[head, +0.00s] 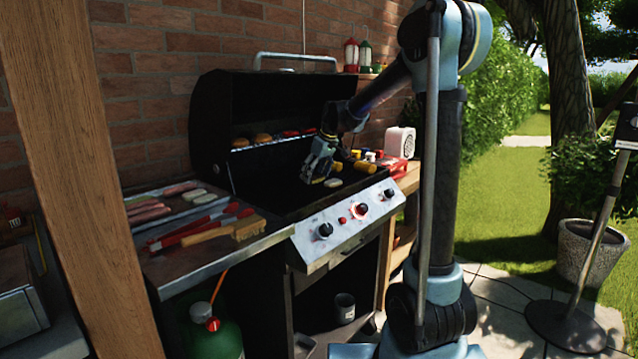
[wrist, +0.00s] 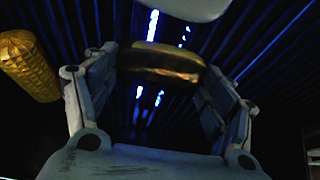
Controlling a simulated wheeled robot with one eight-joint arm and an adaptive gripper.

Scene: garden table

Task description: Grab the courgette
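My gripper (head: 318,168) is low over the grill, pointing down. In the wrist view its two fingers (wrist: 160,78) are wide apart. A dark, golden-brown piece (wrist: 162,62), seemingly a courgette slice, lies between the fingertips, close to both; I see no clear grip on it. In the head view a yellowish piece (head: 318,181) shows at the fingertips, partly hidden. A pale slice (head: 333,183) lies just right of the gripper; a pale piece (wrist: 185,8) is cut off at the top of the wrist view.
A corn cob (wrist: 28,65) lies left of the fingers in the wrist view; another view of corn (head: 365,167) is at the grill's right. The open lid (head: 225,110) and warming rack stand behind. The left shelf holds meat, pale slices (head: 198,197), tongs and a brush (head: 248,229).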

